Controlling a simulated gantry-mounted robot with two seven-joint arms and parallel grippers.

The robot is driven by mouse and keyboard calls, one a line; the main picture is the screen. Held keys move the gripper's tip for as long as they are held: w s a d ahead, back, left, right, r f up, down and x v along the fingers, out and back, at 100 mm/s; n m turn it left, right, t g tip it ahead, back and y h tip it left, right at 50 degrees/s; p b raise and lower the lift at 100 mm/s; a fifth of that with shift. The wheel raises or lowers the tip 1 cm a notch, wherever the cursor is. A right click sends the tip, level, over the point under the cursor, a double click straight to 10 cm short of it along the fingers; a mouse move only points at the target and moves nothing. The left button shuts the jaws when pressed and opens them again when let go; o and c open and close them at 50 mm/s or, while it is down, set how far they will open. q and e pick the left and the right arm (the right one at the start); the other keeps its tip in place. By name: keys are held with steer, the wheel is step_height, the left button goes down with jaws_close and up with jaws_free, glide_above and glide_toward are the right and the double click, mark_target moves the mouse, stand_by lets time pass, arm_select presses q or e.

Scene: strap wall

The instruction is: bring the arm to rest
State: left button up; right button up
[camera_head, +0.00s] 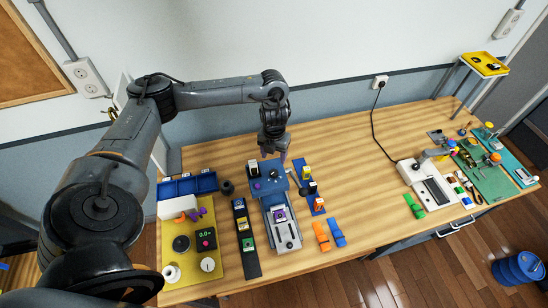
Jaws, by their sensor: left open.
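My left arm comes in from the left and reaches out over the table. My left gripper (282,158) points down above the back end of a blue-and-grey fixture (284,232) at the middle of the table. The gripper is open; I see nothing held in it, though its fingertips are small and dark here. Whether it touches the fixture cannot be told. My right gripper is not in view.
A yellow mat (218,261) with small devices lies left, below blue bins (188,186). A black strip (245,240) and orange and blue clips (321,236) flank the fixture. A white device (428,186) and green mat (489,180) stand right. The table's middle right is mostly clear.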

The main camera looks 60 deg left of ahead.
arm_select(q)
steer(key=shift+r, duration=0.3)
